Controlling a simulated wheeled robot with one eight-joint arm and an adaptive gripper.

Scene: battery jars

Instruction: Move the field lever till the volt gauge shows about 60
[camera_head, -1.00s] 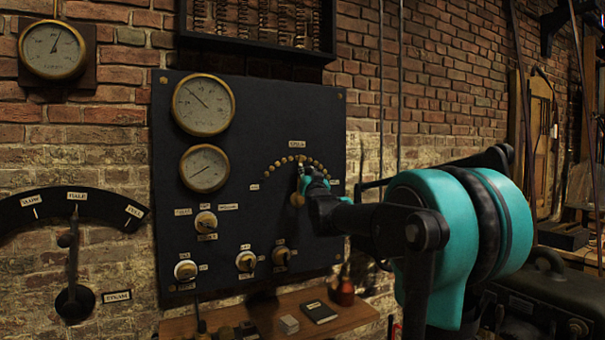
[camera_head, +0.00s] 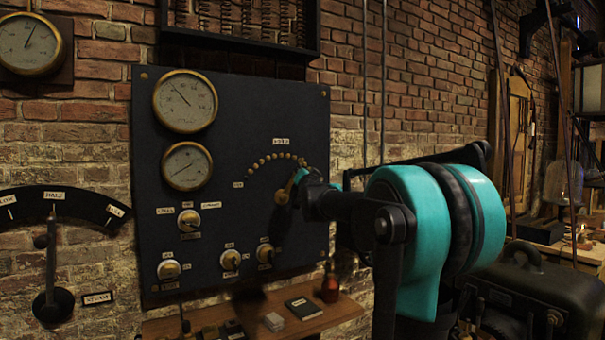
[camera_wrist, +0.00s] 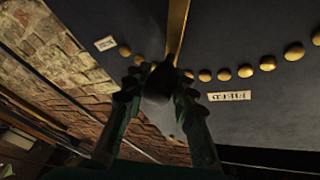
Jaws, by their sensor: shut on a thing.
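The field lever (camera_head: 283,195) is a brass arm on the dark panel, below an arc of brass studs (camera_head: 265,160). It leans up and to the right from its pivot. My gripper (camera_head: 301,177) is at its upper end and hides it there. In the wrist view the brass lever (camera_wrist: 178,25) runs down to a dark knob (camera_wrist: 158,84). My gripper (camera_wrist: 158,92) is shut around this knob. Two round brass-rimmed gauges are on the panel, a larger upper one (camera_head: 185,101) and a smaller lower one (camera_head: 187,166). The upper needle points up-left. Their lettering is too small to read.
Several small knobs (camera_head: 189,221) are low on the panel. A shelf (camera_head: 330,318) below holds a dark book (camera_head: 304,308) and a red-brown bottle (camera_head: 330,287). A wall lever with a curved scale (camera_head: 58,205) is at left. A dark machine case (camera_head: 530,290) stands at right.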

